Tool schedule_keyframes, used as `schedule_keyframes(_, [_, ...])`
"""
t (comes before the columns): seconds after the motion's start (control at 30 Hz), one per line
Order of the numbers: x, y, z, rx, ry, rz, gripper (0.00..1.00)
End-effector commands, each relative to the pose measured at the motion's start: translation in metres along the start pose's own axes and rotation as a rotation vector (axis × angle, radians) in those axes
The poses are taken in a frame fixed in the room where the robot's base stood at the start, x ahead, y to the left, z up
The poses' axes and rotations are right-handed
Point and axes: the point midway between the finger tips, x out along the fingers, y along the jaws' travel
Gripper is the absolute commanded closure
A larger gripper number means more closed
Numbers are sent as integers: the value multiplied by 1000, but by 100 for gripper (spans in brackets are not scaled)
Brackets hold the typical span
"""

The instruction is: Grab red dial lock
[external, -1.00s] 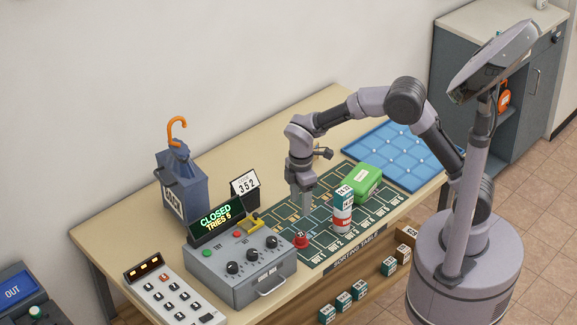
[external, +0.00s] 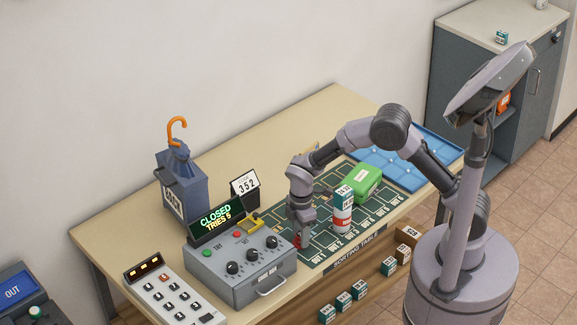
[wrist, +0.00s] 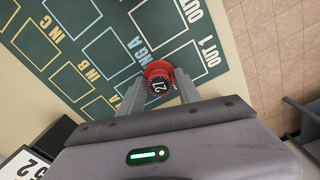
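The red dial lock (wrist: 158,72) sits on the green sorting mat in the wrist view, its black dial reading 27. It stands between the two fingers of my gripper (wrist: 158,92), near their tips. The fingers are spread on either side of it, and contact is not clear. In the external view my gripper (external: 300,238) points down at the front left of the mat, and a bit of the red lock (external: 297,241) shows behind the fingers.
A grey control box (external: 240,267) with knobs stands close left of my gripper. A red and white can-like stack (external: 342,212) and a green box (external: 362,182) stand to the right. The mat (external: 318,256) is bare just in front.

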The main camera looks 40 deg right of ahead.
Motion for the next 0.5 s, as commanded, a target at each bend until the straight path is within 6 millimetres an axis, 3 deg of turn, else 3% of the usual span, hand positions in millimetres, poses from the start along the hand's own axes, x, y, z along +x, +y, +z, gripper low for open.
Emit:
schedule_keyframes(0.03, [0, 0, 0, 0, 0, 0, 72])
schedule_keyframes(0.2, [0, 0, 0, 0, 0, 0, 100])
schedule_keyframes(0.5, [-2, 0, 0, 0, 0, 0, 100])
